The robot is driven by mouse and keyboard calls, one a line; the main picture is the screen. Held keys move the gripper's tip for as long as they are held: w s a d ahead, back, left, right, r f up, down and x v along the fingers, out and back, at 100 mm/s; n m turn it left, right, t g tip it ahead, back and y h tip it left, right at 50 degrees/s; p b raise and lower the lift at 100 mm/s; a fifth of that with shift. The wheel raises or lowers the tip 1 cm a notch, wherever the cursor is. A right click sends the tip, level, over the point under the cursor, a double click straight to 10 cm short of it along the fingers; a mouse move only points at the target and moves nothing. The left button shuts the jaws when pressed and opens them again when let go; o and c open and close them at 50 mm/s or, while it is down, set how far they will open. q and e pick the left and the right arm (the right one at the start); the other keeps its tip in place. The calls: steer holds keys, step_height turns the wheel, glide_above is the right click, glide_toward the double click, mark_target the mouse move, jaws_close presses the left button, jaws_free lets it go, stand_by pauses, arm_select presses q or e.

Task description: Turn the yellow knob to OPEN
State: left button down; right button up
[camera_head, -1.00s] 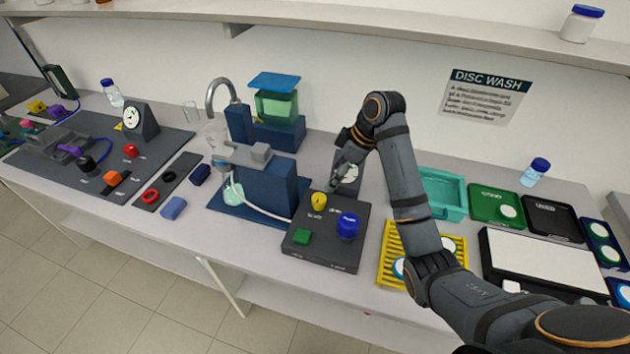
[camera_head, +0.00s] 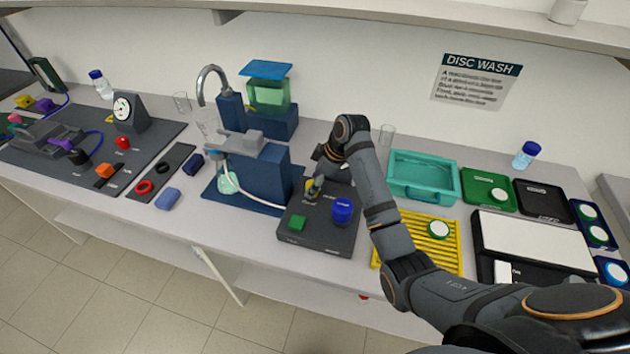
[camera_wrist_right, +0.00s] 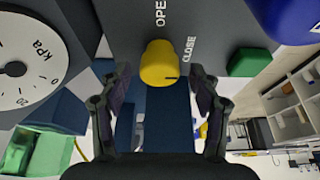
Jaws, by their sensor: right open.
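The yellow knob (camera_wrist_right: 158,62) sits on a dark grey control box (camera_head: 322,242) in front of the blue pump unit. In the right wrist view, OPEN and CLOSE are printed beside the knob, and a dark mark shows on its edge, on the CLOSE side. My right gripper (camera_wrist_right: 160,80) is open, with one finger on each side of the knob and visible gaps between. In the head view, the right gripper (camera_head: 316,184) is at the knob (camera_head: 309,185) and partly hides it. My left gripper is not in view.
A blue knob (camera_head: 343,210) and a green button (camera_head: 296,223) are close by on the same box. A kPa gauge (camera_wrist_right: 25,65) stands behind it. A yellow rack (camera_head: 445,258) and a teal tray (camera_head: 424,190) lie to the right.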

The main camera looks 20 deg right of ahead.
steer(key=shift+c, duration=1.5)
steer(key=c, duration=0.8)
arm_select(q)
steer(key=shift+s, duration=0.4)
arm_select(e)
steer(key=shift+c, duration=0.2)
